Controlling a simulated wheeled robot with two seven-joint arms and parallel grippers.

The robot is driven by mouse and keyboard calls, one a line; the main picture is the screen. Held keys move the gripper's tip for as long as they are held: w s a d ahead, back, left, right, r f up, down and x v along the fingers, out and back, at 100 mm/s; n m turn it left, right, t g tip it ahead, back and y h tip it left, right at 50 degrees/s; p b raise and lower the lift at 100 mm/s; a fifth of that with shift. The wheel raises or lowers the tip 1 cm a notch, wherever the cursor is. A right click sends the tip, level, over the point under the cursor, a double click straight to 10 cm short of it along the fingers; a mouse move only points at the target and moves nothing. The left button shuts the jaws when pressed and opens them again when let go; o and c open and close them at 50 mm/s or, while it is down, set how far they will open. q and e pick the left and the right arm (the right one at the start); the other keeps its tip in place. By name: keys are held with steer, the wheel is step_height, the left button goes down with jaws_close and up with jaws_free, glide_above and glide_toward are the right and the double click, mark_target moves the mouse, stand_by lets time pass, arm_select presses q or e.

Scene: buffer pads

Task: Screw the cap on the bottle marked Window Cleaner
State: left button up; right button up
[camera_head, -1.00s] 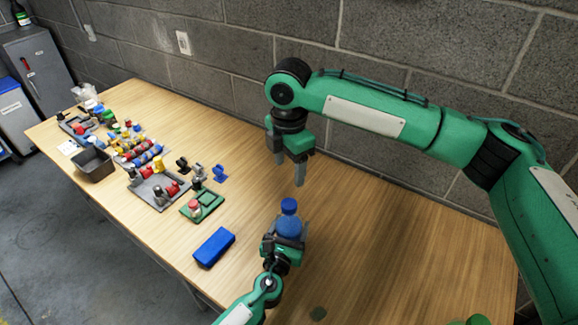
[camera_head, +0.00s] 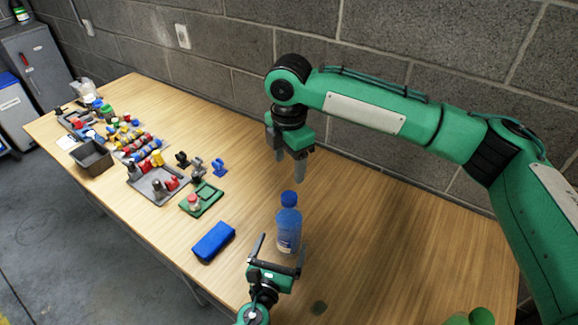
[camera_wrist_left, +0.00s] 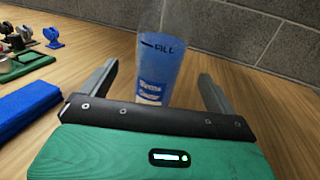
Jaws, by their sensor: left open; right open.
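A clear bottle of blue liquid (camera_head: 288,230) stands upright on the table, with a blue cap (camera_head: 289,199) on its top. How tightly the cap sits cannot be told. In the left wrist view the bottle (camera_wrist_left: 158,60) shows a fill mark and a small label that looks like "Window Cleaner"; its top is out of that view. My left gripper (camera_head: 281,250) is open and empty, low on the near side of the bottle, its fingers pointing toward it. My right gripper (camera_head: 291,169) is open and empty, pointing down above and just behind the cap.
A blue box-like case (camera_head: 214,242) lies left of the bottle. A green tray (camera_head: 207,199) with a small jar stands beyond it. Grey trays of colourful parts and a dark bin (camera_head: 93,158) fill the left of the table (camera_head: 400,230). The right side is mostly clear; a block wall stands behind.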

arm_select(q)
steer(key=v, duration=0.4)
steer(key=shift+s+a+b, duration=0.1)
steer(key=shift+s+b, duration=0.3)
